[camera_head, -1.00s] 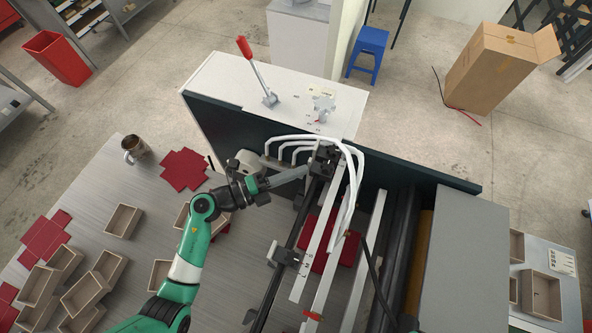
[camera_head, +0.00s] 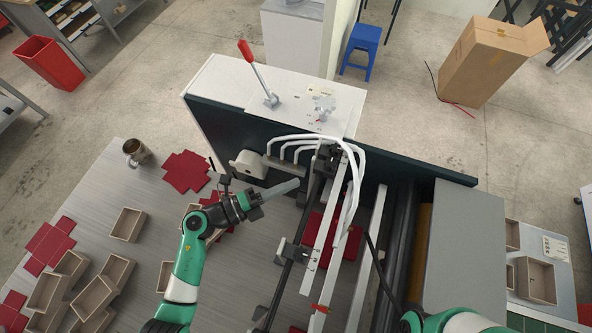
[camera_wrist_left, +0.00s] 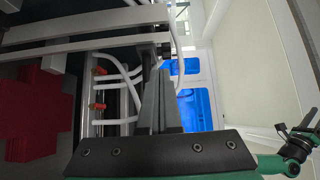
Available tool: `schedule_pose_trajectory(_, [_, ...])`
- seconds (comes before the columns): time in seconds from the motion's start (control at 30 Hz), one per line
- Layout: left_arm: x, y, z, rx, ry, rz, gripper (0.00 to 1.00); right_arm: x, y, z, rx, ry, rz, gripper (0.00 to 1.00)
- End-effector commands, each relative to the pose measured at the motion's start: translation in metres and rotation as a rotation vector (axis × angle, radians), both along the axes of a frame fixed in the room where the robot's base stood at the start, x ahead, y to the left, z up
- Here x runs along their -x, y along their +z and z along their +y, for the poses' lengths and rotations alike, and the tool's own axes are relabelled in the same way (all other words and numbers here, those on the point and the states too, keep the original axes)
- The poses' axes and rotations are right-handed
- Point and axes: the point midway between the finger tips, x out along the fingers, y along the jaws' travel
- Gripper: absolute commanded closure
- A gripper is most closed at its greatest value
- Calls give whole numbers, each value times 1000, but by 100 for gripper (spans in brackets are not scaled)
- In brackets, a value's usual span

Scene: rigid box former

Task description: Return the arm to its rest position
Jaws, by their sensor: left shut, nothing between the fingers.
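My left gripper (camera_head: 293,186) extends from the green left arm (camera_head: 188,262), pointing right toward the box-forming machine (camera_head: 330,215). Its grey fingers are together with nothing between them. The tips are just left of the machine's rails and below its white curved tubes (camera_head: 350,160). In the left wrist view the closed fingers (camera_wrist_left: 158,95) show in the middle, with the tubes and rails beyond on the left. A green part of my right arm (camera_head: 455,322) shows at the bottom right.
Open boxes (camera_head: 128,224), a mug (camera_head: 136,152) and red flat blanks (camera_head: 186,171) lie on the grey table (camera_head: 95,190). The machine's dark panel (camera_head: 230,125) and red lever (camera_head: 247,52) stand beyond. A grey cover (camera_head: 465,245) is at right.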

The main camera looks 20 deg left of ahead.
Motion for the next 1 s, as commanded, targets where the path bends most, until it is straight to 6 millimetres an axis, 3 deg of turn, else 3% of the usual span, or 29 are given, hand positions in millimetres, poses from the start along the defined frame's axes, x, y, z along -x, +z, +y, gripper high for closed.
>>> schedule_pose_trajectory(0.2, [40, -4, 39, -1, 8, -1, 100, -1, -10, 0, 0, 0, 4, 49])
schedule_pose_trajectory(0.4, [58, -3, 54, 0, 3, 0, 100, -1, -13, 0, 0, 0, 4, 49])
schedule_pose_trajectory(0.87, [59, -1, 49, -1, -14, -1, 100, -1, -12, 0, 0, 0, 3, 49])
schedule_pose_trajectory(0.97, [45, 23, 32, -31, -79, -59, 100, -1, -11, 0, 0, 0, 3, 49])
schedule_pose_trajectory(1.0, [36, 42, 23, -52, -112, -107, 100, -1, -10, 0, 0, 0, 3, 49])
